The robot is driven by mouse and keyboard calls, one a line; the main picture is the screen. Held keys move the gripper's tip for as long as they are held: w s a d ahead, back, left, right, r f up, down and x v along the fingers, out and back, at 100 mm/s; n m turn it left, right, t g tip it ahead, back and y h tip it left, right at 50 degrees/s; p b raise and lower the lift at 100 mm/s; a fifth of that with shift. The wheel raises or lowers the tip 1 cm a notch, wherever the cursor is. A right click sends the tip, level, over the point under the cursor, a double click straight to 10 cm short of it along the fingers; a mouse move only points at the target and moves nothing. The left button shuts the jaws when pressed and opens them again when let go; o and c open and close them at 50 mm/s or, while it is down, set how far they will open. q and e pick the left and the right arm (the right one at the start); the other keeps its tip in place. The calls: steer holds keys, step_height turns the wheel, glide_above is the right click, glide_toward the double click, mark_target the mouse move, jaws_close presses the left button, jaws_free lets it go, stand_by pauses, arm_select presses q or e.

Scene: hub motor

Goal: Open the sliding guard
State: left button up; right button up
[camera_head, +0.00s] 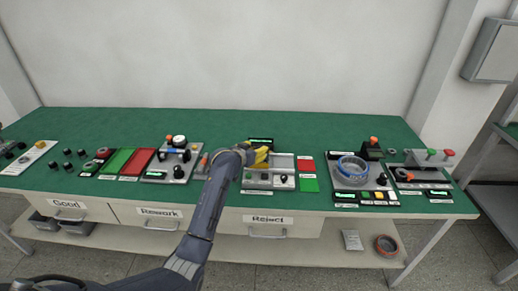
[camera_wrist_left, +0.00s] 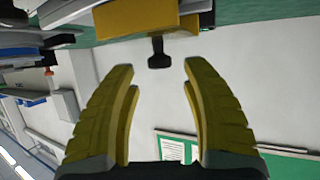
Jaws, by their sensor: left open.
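My left arm reaches over the middle of the green bench, and my left gripper (camera_head: 262,157) is at the grey station there (camera_head: 284,163). In the left wrist view the yellow fingers of my left gripper (camera_wrist_left: 159,75) are spread wide with nothing between them. A black knob (camera_wrist_left: 158,55) on a short stem sits just beyond the fingertips, apart from them. It is by a yellow block (camera_wrist_left: 136,20), which looks like part of the guard. In the head view my gripper and arm hide part of this station. My right gripper is not in view.
Left of my arm are a red pad (camera_head: 139,161), a green pad (camera_head: 118,161) and a station with black knobs (camera_head: 179,172). Right of the middle station are a red pad (camera_head: 307,166) and a station with a blue-ringed part (camera_head: 352,168). The bench's back strip is clear.

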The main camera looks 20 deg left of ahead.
mark_target(259, 148)
arm_select(q)
steer(key=shift+x, duration=1.9)
steer(key=shift+c, duration=0.5)
jaws_close()
